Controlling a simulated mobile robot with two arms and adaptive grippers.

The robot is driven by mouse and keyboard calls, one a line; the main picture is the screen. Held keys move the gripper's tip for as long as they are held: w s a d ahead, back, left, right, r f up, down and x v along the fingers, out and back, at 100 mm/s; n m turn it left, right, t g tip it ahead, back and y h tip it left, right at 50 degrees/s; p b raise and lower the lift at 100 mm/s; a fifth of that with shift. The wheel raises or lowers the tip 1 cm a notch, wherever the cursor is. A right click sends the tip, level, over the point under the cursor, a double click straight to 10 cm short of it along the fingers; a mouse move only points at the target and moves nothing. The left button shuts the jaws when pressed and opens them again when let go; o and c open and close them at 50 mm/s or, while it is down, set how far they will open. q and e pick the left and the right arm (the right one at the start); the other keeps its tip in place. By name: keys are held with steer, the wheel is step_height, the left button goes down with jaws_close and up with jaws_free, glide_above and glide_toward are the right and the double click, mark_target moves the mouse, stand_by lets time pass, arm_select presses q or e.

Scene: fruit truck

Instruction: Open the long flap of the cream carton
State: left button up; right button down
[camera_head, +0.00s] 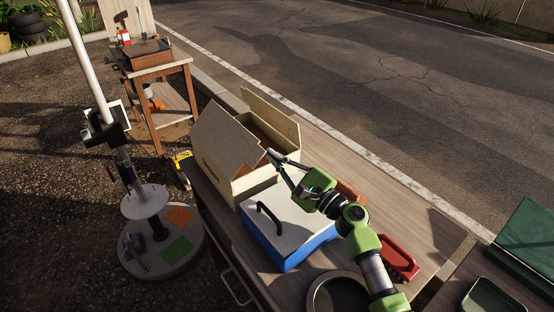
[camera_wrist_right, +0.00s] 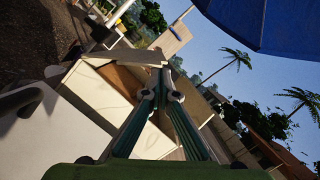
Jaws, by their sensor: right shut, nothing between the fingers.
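The cream carton (camera_head: 253,186) stands on the wooden table, its brown inside partly visible from above. A long cream flap (camera_head: 222,142) slants along its left side; I cannot tell its exact angle. Another flap (camera_head: 270,117) stands raised on the far right side. My right gripper (camera_head: 271,155) is shut and empty, its tips at the carton's near right corner. I cannot tell whether they touch it. In the right wrist view, the closed fingers (camera_wrist_right: 160,82) overlap the carton (camera_wrist_right: 100,95) and its opening. My left gripper is not in view.
A blue cooler with a white lid (camera_head: 290,225) and black handle stands just in front of the carton. A red object (camera_head: 398,258) and a round pan (camera_head: 338,292) lie nearer me. A green case (camera_head: 525,245) is at right. A pole stand (camera_head: 160,245) is at left.

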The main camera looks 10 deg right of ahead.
steer(key=s+a+r+n+g+p, duration=0.2)
steer(key=a+r+n+p, duration=0.2)
steer(key=n, duration=0.4)
steer(key=shift+s+a+r, duration=0.25)
steer(key=shift+a+r, duration=0.3)
steer(key=shift+a, duration=0.55)
steer(key=shift+f, duration=0.1)
